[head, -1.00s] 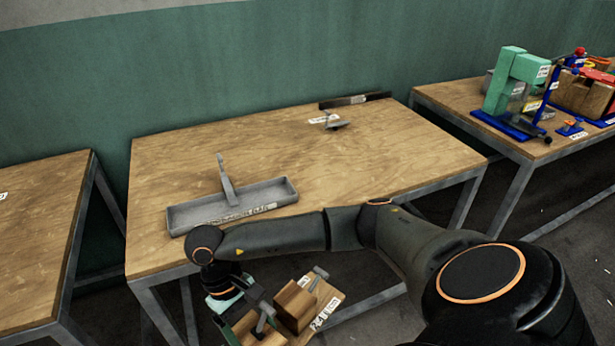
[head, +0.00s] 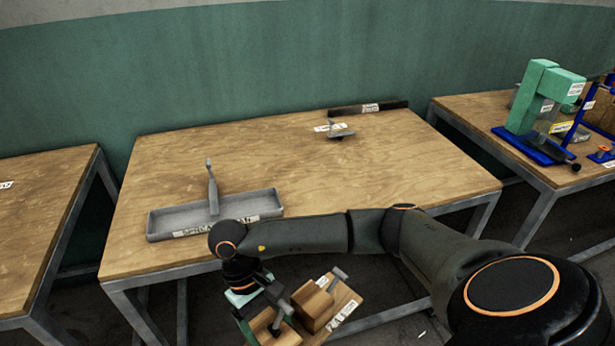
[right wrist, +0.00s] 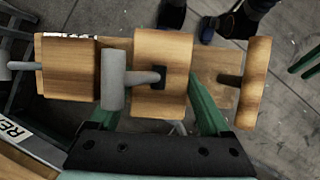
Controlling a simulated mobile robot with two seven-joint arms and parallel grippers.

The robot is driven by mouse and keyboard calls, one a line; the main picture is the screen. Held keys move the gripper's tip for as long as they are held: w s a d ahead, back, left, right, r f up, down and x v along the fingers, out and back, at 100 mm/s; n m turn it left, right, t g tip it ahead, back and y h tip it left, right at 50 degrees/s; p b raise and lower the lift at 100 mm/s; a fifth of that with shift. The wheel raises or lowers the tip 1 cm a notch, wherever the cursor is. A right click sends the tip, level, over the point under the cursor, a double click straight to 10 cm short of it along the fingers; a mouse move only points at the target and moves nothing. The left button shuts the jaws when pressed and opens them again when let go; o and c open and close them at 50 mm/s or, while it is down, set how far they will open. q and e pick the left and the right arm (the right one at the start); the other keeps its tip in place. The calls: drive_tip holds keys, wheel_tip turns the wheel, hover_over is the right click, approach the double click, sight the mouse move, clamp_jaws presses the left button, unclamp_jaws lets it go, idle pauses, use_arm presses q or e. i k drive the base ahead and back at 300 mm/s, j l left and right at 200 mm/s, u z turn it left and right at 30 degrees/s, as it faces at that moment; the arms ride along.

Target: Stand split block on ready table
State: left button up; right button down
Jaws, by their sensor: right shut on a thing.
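The split block (head: 316,306) is a wooden assembly of blocks on a flat board, with grey handles and a white label. In the head view it hangs in front of the middle table's near edge, below the tabletop. My right gripper (head: 272,305), on the black arm from the right, is shut on it. In the right wrist view the green fingers (right wrist: 163,100) lie on either side of a middle wooden block (right wrist: 162,75). The middle wooden table (head: 300,170) has a partly visible label (right wrist: 14,137) by its edge starting "REA". My left gripper is out of view.
A grey tray (head: 165,228) with an upright handle sits at the table's front left. A small grey tool (head: 340,134) and a dark bar (head: 385,107) lie at the back. The tabletop's middle and right are clear. A green press (head: 535,100) stands on the right table.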

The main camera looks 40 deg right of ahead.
sight(305, 167)
drive_tip(key=k+l, duration=0.1)
drive_tip(key=l, duration=0.8)
drive_tip(key=k+l, duration=0.15)
drive_tip(key=l, duration=0.25)
